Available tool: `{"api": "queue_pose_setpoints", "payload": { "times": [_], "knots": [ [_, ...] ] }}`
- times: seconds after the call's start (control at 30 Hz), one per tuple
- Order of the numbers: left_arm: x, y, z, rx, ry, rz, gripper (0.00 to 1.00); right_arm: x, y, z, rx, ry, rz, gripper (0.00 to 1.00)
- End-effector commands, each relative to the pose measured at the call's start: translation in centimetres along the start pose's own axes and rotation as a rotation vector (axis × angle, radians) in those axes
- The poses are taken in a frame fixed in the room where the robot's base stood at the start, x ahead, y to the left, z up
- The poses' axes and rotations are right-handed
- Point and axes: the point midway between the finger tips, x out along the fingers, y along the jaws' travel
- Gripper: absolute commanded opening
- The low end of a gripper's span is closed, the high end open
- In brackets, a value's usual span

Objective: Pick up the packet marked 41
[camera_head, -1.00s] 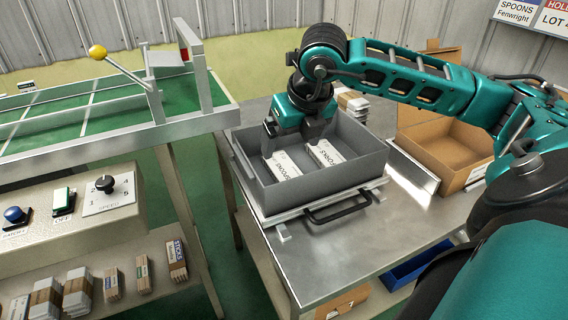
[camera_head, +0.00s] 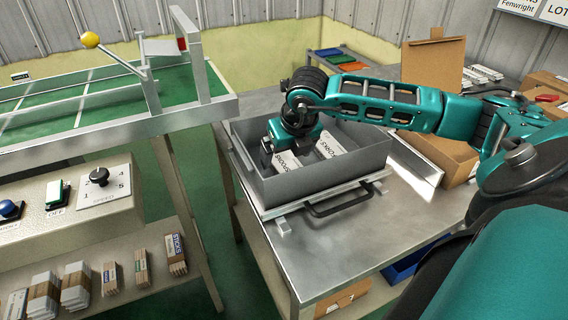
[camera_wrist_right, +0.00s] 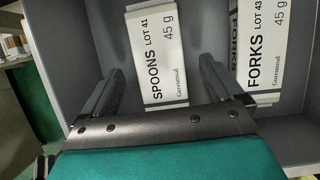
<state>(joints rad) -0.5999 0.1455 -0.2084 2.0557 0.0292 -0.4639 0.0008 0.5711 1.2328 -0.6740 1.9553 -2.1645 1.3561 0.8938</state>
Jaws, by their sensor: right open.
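The packet marked 41 (camera_wrist_right: 153,55) is a white pack reading SPOONS LOT 41, lying in a grey tray (camera_head: 338,191). It also shows in the head view (camera_head: 287,164), partly hidden by my right gripper. My right gripper (camera_wrist_right: 161,68) is open over it, with one finger on each side of the packet in the wrist view and gaps between. It also shows in the head view (camera_head: 284,150), reaching down into the tray at the left. I cannot tell how far the fingertips are above the tray floor. My left gripper is not in view.
A white packet reading FORKS LOT 43 (camera_wrist_right: 262,48) lies just right of the spoons packet. The tray walls stand close around both. A brown open carton (camera_head: 446,150) is right of the tray. The metal table top (camera_head: 350,250) in front is clear.

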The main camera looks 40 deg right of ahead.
Motion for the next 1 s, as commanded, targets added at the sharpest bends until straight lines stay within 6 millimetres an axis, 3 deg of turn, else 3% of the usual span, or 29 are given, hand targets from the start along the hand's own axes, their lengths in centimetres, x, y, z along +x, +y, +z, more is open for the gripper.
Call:
{"api": "queue_pose_setpoints", "payload": {
  "times": [0.13, 0.4, 1.0],
  "knots": [
    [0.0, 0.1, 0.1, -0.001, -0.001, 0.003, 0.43, 1.7, 0.1, 0.0, 0.001, 0.001, 0.001, 0.94],
    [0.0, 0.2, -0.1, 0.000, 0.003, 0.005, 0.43, 1.9, 0.0, 0.0, 0.000, 0.000, 0.001, 0.94],
    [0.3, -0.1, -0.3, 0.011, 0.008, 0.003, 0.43, 1.9, 0.0, 0.0, 0.000, 0.000, 0.000, 0.36]
  ]
}}
